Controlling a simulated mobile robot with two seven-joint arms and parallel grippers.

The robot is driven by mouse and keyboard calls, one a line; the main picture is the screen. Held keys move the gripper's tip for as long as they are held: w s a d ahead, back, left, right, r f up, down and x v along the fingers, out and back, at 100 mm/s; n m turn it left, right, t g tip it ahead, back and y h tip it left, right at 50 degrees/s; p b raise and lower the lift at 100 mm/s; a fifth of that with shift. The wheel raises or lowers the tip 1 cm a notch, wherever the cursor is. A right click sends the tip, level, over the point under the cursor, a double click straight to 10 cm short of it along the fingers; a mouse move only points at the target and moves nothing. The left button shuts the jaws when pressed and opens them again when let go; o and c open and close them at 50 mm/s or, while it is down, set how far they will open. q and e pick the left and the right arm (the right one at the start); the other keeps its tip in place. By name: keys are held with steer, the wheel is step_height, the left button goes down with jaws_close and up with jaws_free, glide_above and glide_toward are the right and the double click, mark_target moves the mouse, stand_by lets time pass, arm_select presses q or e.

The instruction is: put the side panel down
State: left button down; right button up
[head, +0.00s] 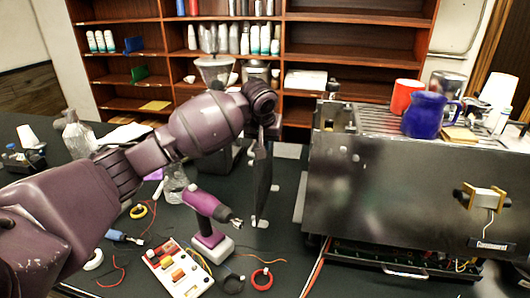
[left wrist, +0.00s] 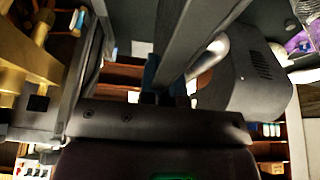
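The side panel (head: 262,185) is a thin dark plate, seen almost edge-on in the head view. It hangs upright above the dark table, left of the brewer. My left gripper (head: 267,122) is at the panel's top edge and appears shut on it; the fingertips are mostly hidden by the wrist. In the left wrist view a long grey plate (left wrist: 190,42) rises from between the finger parts, probably the same panel. The brewer (head: 400,185) is a large metal machine at the right, with inner parts showing along its bottom. My right gripper is not in view.
A purple drill (head: 208,205) stands just left of the panel. A white button box (head: 180,270), a red tape ring (head: 262,278) and cables lie in front. A grinder (head: 215,72) stands behind my arm. A blue pitcher (head: 425,115) and a red cup (head: 404,95) top the brewer.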

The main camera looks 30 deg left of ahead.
arm_select(q)
steer(key=shift+f, duration=1.6)
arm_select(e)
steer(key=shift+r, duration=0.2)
arm_select(q)
steer(key=shift+f, duration=0.1)
steer(key=c, duration=1.3)
jaws_free()
steer(key=shift+f, duration=0.1)
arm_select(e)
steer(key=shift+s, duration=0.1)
arm_select(q)
steer(key=b+v, duration=0.1)
steer(key=v, duration=1.1)
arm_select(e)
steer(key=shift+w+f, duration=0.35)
arm_select(q)
steer(key=shift+s, duration=0.1)
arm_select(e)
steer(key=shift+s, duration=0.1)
